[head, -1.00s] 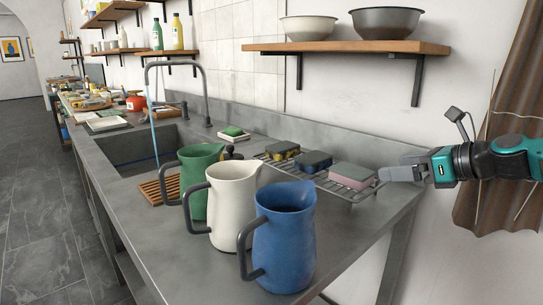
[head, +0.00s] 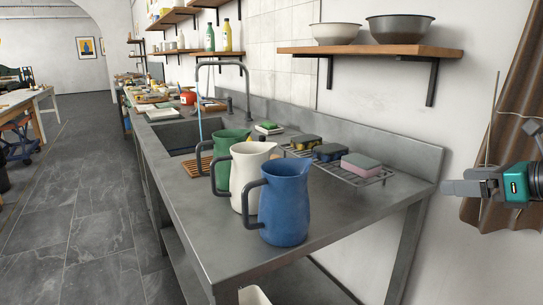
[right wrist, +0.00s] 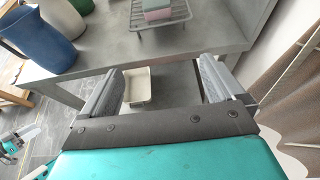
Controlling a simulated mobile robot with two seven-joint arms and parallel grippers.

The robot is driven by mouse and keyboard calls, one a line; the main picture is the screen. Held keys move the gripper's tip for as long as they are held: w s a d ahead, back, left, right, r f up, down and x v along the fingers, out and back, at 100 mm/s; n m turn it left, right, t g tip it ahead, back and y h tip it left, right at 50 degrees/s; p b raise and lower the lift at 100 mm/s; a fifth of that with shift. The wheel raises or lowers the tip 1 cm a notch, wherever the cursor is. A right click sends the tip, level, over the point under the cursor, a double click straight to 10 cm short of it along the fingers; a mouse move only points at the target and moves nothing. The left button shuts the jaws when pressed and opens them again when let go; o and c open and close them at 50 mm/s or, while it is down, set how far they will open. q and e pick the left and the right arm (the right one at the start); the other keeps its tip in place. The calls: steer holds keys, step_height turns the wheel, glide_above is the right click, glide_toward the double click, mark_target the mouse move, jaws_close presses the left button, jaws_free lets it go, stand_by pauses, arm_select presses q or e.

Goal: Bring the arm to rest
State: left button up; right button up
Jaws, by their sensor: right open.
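My right gripper (head: 462,188) is at the right of the head view, past the right end of the counter, and touches nothing that I can see. In the right wrist view its two fingers (right wrist: 160,88) stand wide apart with nothing between them. The grey counter (head: 335,218) lies to its left. On the counter stand a blue pitcher (head: 287,205), a white pitcher (head: 245,175) and a green pitcher (head: 229,150), all upright.
A wire rack (head: 371,181) holds several sponges, with a pink and green one (head: 361,165) nearest my gripper. A wooden shelf (head: 375,51) with two bowls hangs above. A brown curtain (head: 485,214) hangs at the right. A pale bin (right wrist: 129,86) sits below the counter.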

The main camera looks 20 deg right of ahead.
steer(key=a+f+n+g+y, duration=0.55)
steer(key=a+f+n, duration=1.35)
steer(key=a+f, duration=0.4)
steer(key=s+a+f+n+t+h, duration=0.1)
steer(key=s+a+f+n, duration=0.3)
steer(key=a+n, duration=0.35)
steer(key=s+a+f+n+t+h, duration=0.1)
steer(key=s+a+f+n+t, duration=0.1)
steer(key=s+a+f+n, duration=0.45)
steer(key=s+d+f+n+h, duration=0.1)
steer(key=s+n+h, duration=0.1)
steer(key=h, duration=0.2)
arm_select(q)
steer(key=s+a+r+y+p, duration=0.1)
steer(key=a+r+p, duration=0.2)
steer(key=r+p, duration=0.5)
steer(key=p, duration=0.4)
steer(key=shift+s, duration=0.3)
arm_select(e)
steer(key=s+d+r+h, duration=0.1)
steer(key=d+r, duration=0.2)
steer(key=r, duration=0.4)
steer(key=shift+d+r, duration=0.15)
steer(key=shift+r, duration=0.15)
arm_select(q)
steer(key=shift+a, duration=0.1)
arm_select(e)
steer(key=shift+s, duration=0.1)
